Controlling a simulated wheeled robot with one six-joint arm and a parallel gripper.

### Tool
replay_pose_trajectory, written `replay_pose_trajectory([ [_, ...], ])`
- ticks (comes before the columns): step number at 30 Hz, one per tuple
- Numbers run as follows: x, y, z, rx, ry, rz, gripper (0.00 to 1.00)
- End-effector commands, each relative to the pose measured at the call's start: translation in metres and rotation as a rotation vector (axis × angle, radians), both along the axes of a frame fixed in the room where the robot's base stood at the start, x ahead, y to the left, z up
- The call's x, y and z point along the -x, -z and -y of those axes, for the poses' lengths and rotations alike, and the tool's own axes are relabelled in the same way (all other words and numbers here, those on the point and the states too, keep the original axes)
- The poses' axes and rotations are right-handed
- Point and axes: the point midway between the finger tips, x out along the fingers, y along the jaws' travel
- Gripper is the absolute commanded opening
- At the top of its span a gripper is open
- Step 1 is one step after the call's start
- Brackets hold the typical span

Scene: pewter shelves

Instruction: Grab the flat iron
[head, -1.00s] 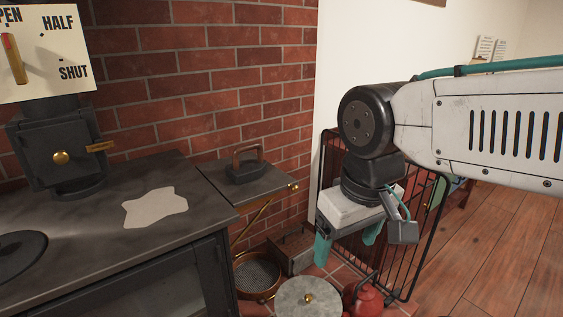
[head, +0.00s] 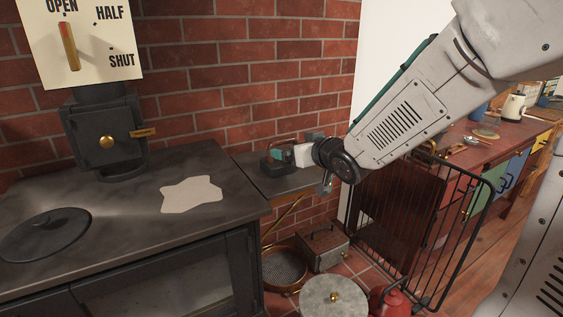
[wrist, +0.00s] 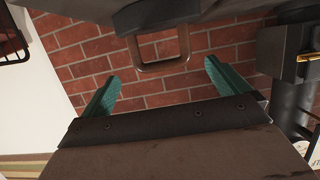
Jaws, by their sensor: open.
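The dark flat iron (head: 270,167) stands upright on the small side shelf (head: 283,186) to the right of the stove. In the wrist view the picture is upside down: the iron's dark body (wrist: 158,14) is at the top edge and its brown loop handle (wrist: 161,66) hangs below it. My gripper (head: 287,154) is at the iron's right side in the head view, with its teal fingers partly overlapping the handle. In the wrist view my gripper (wrist: 161,72) is open, one finger each side of the handle, with gaps on both sides. Contact is not visible.
The brick wall (head: 250,80) is close behind the iron. The stove (head: 110,235) with a pale patch (head: 191,194) lies left. Below are a round sieve (head: 284,267), a metal box (head: 324,247) and a red kettle (head: 392,303). A black wire guard (head: 455,235) stands right.

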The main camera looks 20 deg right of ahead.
Motion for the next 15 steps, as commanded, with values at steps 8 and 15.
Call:
replay_pose_trajectory([
  [8,-0.026,0.008,-0.006,-0.003,-0.004,0.004,1.00],
  [15,-0.058,0.017,-0.012,-0.002,-0.003,0.004,1.00],
])
